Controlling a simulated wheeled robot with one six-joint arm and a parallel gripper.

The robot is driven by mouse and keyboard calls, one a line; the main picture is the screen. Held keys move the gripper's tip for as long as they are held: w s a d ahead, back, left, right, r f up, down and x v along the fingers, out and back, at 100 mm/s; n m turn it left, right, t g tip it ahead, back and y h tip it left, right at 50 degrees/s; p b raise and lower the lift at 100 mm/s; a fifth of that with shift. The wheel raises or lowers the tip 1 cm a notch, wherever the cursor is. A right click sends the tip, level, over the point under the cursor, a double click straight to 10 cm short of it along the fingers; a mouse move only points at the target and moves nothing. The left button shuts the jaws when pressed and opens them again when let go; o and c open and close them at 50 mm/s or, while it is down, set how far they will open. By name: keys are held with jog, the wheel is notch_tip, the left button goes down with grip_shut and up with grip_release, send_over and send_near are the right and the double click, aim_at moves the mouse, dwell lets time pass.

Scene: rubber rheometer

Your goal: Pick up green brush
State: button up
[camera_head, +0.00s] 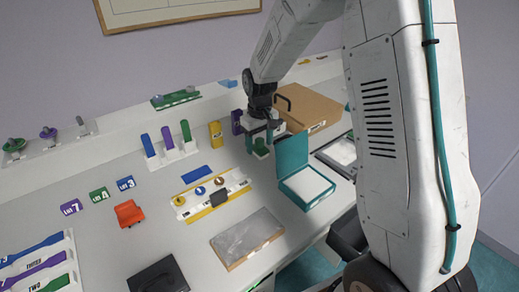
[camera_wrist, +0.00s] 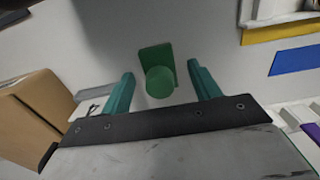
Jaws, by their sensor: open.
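A green piece with a round knob and a flat rectangular part, which looks like the green brush (camera_wrist: 160,82), stands between my fingers in the wrist view. In the head view it shows as a small green shape (camera_head: 261,149) under my gripper (camera_head: 262,140). My gripper is open in the wrist view (camera_wrist: 161,75), with one teal finger on each side of the brush and a visible gap on both sides. I cannot tell how far the fingertips are above the brush's base.
An open teal box (camera_head: 305,185) stands close on the right, and a cardboard box (camera_head: 308,108) behind it. Yellow (camera_head: 215,134) and purple (camera_head: 236,122) upright pieces stand left of my gripper. A white rack (camera_head: 172,155) holds blue, purple and green upright pieces.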

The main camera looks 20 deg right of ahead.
aim_at(260, 139)
jog(key=shift+f, duration=0.3)
jog(key=c, duration=1.2)
notch_tip(260, 139, up, 10)
jog(key=shift+r, duration=0.1)
jog(key=o, duration=0.4)
jog(key=shift+c, duration=0.8)
